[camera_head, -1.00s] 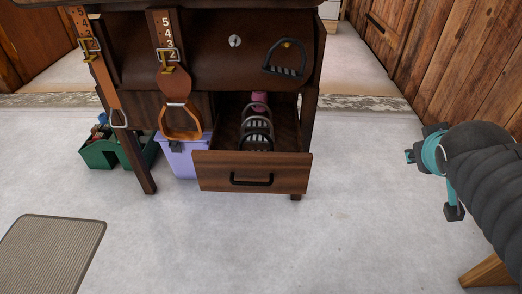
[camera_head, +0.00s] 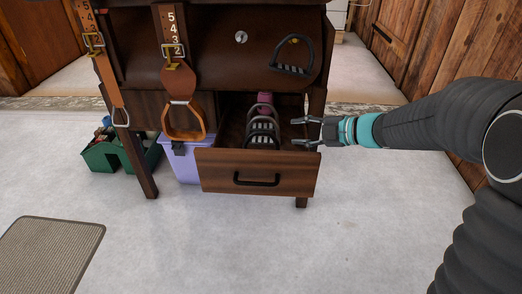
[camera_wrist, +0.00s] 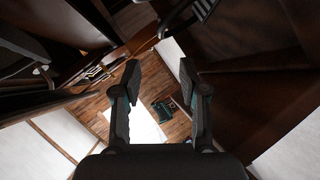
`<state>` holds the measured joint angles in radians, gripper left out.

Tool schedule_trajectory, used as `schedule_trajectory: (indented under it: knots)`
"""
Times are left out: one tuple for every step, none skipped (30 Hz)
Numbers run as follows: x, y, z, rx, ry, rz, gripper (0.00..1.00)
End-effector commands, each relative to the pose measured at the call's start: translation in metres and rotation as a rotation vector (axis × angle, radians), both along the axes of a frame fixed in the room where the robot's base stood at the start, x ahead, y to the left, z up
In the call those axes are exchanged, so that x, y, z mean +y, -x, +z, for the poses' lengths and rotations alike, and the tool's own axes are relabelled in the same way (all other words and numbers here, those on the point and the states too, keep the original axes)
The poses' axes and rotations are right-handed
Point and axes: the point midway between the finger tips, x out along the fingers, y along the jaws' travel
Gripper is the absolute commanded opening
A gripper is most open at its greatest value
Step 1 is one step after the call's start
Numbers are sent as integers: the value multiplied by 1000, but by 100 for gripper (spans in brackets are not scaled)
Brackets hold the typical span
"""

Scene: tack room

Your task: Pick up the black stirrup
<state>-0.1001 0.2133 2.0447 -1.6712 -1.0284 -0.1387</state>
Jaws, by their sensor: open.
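A black stirrup (camera_head: 293,71) hangs on the dark wooden rack's upper right front in the head view. More dark stirrups with ridged treads (camera_head: 262,141) stand in a row inside the open drawer (camera_head: 218,170) below it. My gripper (camera_head: 295,131) is open and empty. It points left at the right side of the open drawer, right of the row of stirrups and below the hanging one, with a gap to both. In the wrist view my spread fingers (camera_wrist: 160,80) have nothing between them; dark curved metal pieces near the top and left edges cannot be identified surely.
Leather straps with a brown stirrup (camera_head: 183,134) hang left of the drawer. A pink item (camera_head: 266,102) is at the drawer's back. A lilac bin (camera_head: 186,164) and a green caddy (camera_head: 103,157) stand on the floor. A mat (camera_head: 45,255) lies at front left.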

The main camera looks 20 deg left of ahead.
Motion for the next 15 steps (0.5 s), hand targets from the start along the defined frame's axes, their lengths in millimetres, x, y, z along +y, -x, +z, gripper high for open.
schedule_trajectory:
  knots:
    - [7,-1,-5,2,0,7,43]
    - [11,-2,-7,2,0,8,43]
    - [17,-3,-9,3,0,7,43]
    - [22,-4,-12,3,0,7,43]
    - [27,-6,-14,3,0,7,43]
    - [34,-8,-17,3,0,7,43]
    - [39,-10,-19,3,-1,6,43]
    - [43,-11,-21,3,-1,5,43]
    - [49,-12,-24,3,0,4,43]
    - [54,-14,-26,3,0,5,43]
    - [57,-15,-27,3,-1,4,43]
    - [61,-17,-29,2,0,2,43]
    - [64,-18,-30,2,0,2,43]
    - [66,-18,-30,2,0,2,43]
    - [68,-19,-31,2,0,1,43]
